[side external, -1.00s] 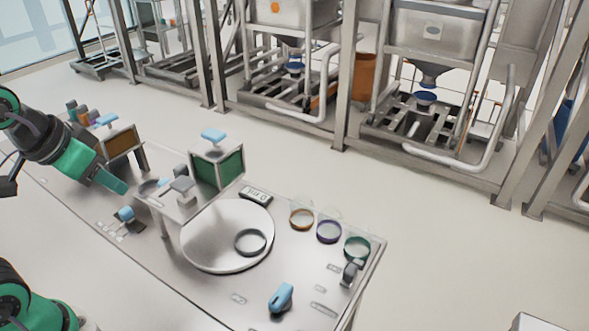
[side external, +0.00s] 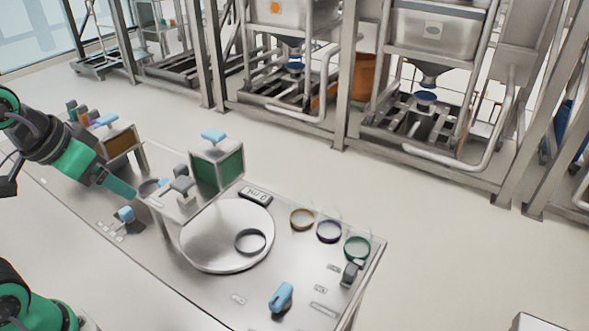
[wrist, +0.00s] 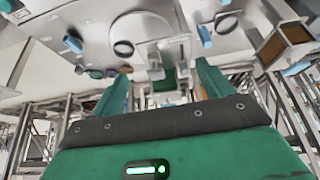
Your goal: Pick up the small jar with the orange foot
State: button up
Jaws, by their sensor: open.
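The small jar with the orange foot (side external: 302,218) stands upright on the steel table, right of the white round plate. It is clear glass with an orange-brown ring at its base. Beside it stand a similar jar with a purple foot (side external: 329,231) and one with a green foot (side external: 357,248). My gripper (side external: 120,188) is at the left, well apart from the jars, by the raised stand. In the wrist view my gripper (wrist: 160,78) has its two green fingers wide apart with nothing held. The orange-footed jar appears small there (wrist: 126,69).
The white round plate (side external: 205,250) bears a dark ring (side external: 250,241). A raised stand with a green-panelled box (side external: 217,168) rises between my gripper and the jars. A blue tool (side external: 281,297) and a dark clip (side external: 351,273) lie near the table's right end.

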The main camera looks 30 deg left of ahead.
jog(key=m+g, duration=0.5)
jog(key=m, duration=2.3)
send_over(302, 200)
jog(key=f, duration=1.4)
jog(key=shift+s+a+f, duration=0.25)
jog(key=shift+w+d+f+g, duration=0.15)
jog(key=shift+d+f+g, duration=0.15)
jog(key=shift+f, duration=1.55)
